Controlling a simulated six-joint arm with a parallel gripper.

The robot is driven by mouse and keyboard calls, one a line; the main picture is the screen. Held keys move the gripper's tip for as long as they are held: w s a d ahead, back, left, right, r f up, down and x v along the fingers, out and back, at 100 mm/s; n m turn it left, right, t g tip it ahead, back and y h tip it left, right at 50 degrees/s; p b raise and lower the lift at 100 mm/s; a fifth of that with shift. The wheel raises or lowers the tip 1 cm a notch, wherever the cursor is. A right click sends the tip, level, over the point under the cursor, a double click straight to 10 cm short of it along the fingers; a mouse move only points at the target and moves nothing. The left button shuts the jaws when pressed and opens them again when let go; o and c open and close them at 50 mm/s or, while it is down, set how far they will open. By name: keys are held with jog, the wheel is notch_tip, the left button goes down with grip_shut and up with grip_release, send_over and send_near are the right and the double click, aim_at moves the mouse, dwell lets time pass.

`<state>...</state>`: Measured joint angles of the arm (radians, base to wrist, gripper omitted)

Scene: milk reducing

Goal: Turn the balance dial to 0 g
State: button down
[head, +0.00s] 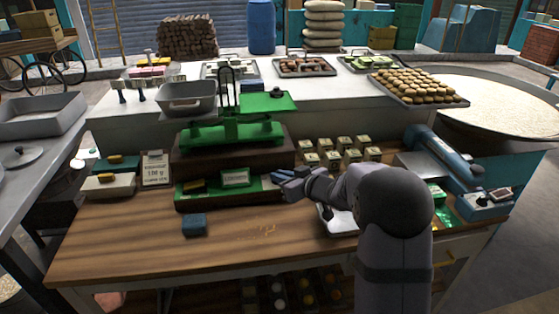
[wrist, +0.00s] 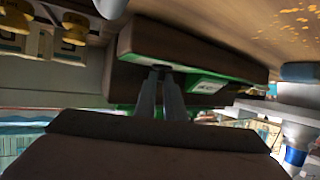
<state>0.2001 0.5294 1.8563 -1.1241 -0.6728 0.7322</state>
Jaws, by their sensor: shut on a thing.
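The green balance (head: 225,134) stands on a dark stepped base (head: 188,160) in the middle of the wooden table. A grey pan (head: 187,96) is at its upper left and a flat green plate (head: 266,102) at its upper right. Its lower front step is green with a small pale readout plate (head: 235,178), also in the wrist view (wrist: 205,87), too small to read. My gripper (head: 280,178) is at the right end of this step. In the wrist view the fingers (wrist: 161,75) are nearly together on a small dark part, apparently the dial, mostly hidden by them.
A blue block (head: 194,224) lies in front. Several pale wrapped blocks (head: 340,150) stand behind my arm. A blue device (head: 445,160) is at the right. The front-left table is clear.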

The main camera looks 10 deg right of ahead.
jog(key=shift+w+d+r+n+g+y+p, duration=0.1)
jog(key=shift+d+r+n+g+y+p, duration=0.4)
jog(key=shift+p, duration=1.2)
jog(key=shift+w+a+f+n+g+y+p, duration=0.1)
jog(key=shift+a+f+n+g+y+p, duration=0.1)
jog(key=shift+n+y+p, duration=1.05)
jog(key=p, duration=0.1)
jog(key=n+g+y+p, duration=0.1)
jog(key=p, duration=0.1)
jog(key=shift+w+d+f+g, duration=0.1)
jog(key=shift+w+g, duration=0.05)
jog(key=shift+g, duration=0.15)
jog(key=shift+w+f+n+g+y, duration=0.15)
jog(key=shift+f+n+g+y, duration=0.1)
jog(key=shift+n+g+y, duration=0.7)
jog(key=shift+w+n+g+b, duration=0.1)
jog(key=shift+n+g+b, duration=0.6)
jog(key=shift+b, duration=0.15)
jog(key=shift+r+n+g+b, duration=0.15)
jog(key=shift+n+g+b, duration=0.15)
jog(key=shift+n+g, duration=0.1)
jog(key=c, duration=1.8)
grip_release()
jog(key=shift+d, duration=0.15)
jog(key=b+v, duration=0.2)
jog(key=v, duration=0.5)
jog(key=shift+b, duration=0.35)
